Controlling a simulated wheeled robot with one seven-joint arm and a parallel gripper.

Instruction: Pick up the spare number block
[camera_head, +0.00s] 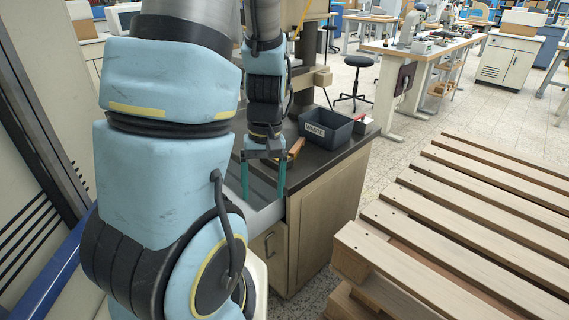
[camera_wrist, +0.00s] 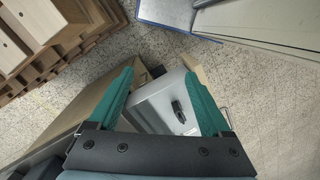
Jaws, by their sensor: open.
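A small dark object (camera_wrist: 179,111), which looks like the spare number block, lies in an open light grey drawer (camera_wrist: 150,102) in the wrist view. It is too small to make out any number. My gripper (camera_head: 263,196) has two teal fingers, spread apart with nothing between them. In the head view it points down over the open drawer (camera_head: 264,217) at the front of the cabinet. In the wrist view my gripper (camera_wrist: 159,73) frames the drawer, with the object between the fingers, closer to the right one. The object is hidden in the head view.
A dark bin labelled WASTE (camera_head: 325,130) and a wooden-handled item (camera_head: 296,148) sit on the dark cabinet top (camera_head: 335,158). A slatted wooden pallet (camera_head: 450,230) stands to the right. Speckled floor lies between the pallet and the benches behind.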

